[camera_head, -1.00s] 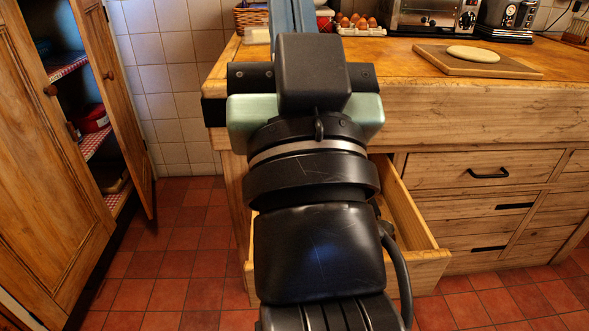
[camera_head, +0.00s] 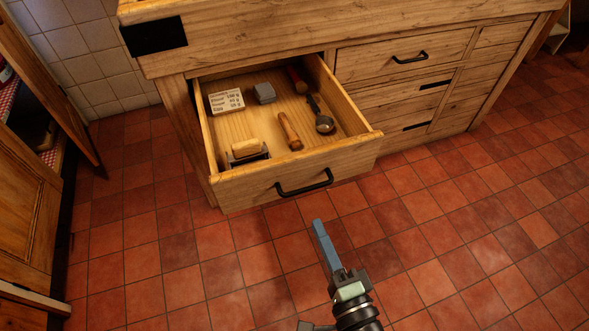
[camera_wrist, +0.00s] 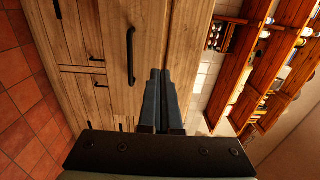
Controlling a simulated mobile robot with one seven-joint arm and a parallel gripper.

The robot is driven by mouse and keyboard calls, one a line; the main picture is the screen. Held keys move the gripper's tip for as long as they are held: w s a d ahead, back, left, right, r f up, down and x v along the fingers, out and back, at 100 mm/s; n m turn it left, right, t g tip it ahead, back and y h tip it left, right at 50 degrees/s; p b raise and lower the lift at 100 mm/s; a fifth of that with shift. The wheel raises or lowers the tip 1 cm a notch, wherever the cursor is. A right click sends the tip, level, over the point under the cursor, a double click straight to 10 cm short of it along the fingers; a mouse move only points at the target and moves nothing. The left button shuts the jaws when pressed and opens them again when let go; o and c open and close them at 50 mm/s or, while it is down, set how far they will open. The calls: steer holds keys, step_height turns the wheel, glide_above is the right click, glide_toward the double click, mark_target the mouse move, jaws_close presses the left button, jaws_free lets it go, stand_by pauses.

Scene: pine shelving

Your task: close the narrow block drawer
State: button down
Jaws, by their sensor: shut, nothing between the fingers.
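The narrow block drawer (camera_head: 228,191) stands pulled out of the wooden block in the head view, its contents in plain sight. Its front carries a black bar handle (camera_head: 304,182), which also shows in the wrist view (camera_wrist: 130,55). My gripper (camera_head: 317,222) is shut and empty, with its blue-grey fingers in front of the drawer front, below the handle in the head picture. In the wrist view the fingertips (camera_wrist: 161,72) lie beside the handle in the picture. I cannot tell the exact gap to the wood.
Inside the drawer lie a lettered block (camera_head: 226,101), a grey block (camera_head: 264,93), a wooden-handled brush (camera_head: 247,148), a wooden roller-like piece (camera_head: 290,131) and a metal scoop (camera_head: 323,123). A closed drawer (camera_head: 405,75) is at right. An open cupboard door (camera_head: 62,90) stands left. Tiled floor is clear.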

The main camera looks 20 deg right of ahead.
mark_target(289, 164)
steer(key=w, duration=1.4)
steer(key=shift+a+b, duration=0.3)
steer(key=shift+b, duration=0.05)
